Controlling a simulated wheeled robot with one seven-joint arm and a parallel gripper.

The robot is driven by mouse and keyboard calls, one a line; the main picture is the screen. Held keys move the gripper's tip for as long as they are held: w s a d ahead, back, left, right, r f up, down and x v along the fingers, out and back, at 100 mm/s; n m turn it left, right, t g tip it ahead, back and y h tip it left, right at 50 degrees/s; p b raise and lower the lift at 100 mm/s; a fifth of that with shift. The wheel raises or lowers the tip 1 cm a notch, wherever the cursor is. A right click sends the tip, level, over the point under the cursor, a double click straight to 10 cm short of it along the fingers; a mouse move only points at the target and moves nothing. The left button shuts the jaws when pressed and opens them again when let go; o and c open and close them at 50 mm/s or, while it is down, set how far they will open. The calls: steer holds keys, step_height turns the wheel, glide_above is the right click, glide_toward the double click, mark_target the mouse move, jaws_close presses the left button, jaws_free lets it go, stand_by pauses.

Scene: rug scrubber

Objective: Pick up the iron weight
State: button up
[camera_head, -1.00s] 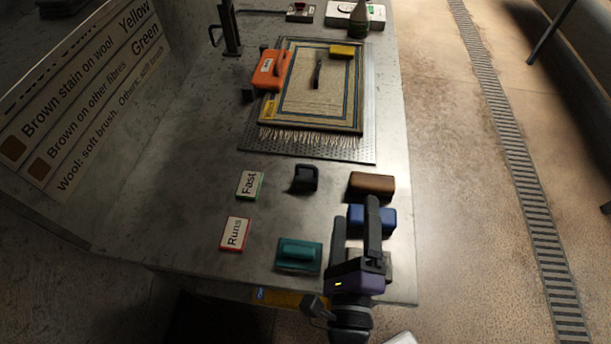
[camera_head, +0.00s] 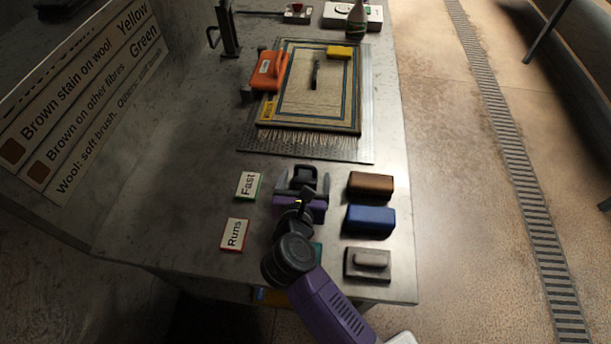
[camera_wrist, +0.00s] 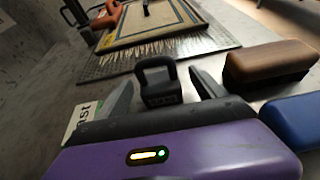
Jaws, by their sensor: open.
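The iron weight (camera_head: 304,174) is a small black block with a loop handle, standing upright on the metal bench in front of the rug. It also shows in the wrist view (camera_wrist: 158,82), in the middle, just beyond my gripper. My gripper (camera_head: 302,183) is open, with one finger on each side of the weight. In the wrist view my gripper (camera_wrist: 160,92) shows its grey fingers left and right of the weight, with gaps visible. I cannot tell how far the fingertips reach past the weight's body.
A brown brush block (camera_head: 371,185) and a blue block (camera_head: 370,219) stand close to the right. The "Fast" (camera_head: 248,186) and "Runs" (camera_head: 235,234) cards lie left. A grey block (camera_head: 367,263) is near the front edge. The fringed rug (camera_head: 318,112) lies behind.

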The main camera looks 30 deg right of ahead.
mark_target(307, 168)
steer(key=x, duration=0.5)
steer(key=shift+p, duration=0.35)
steer(key=shift+a, duration=0.1)
jaws_close()
steer(key=shift+r, duration=0.1)
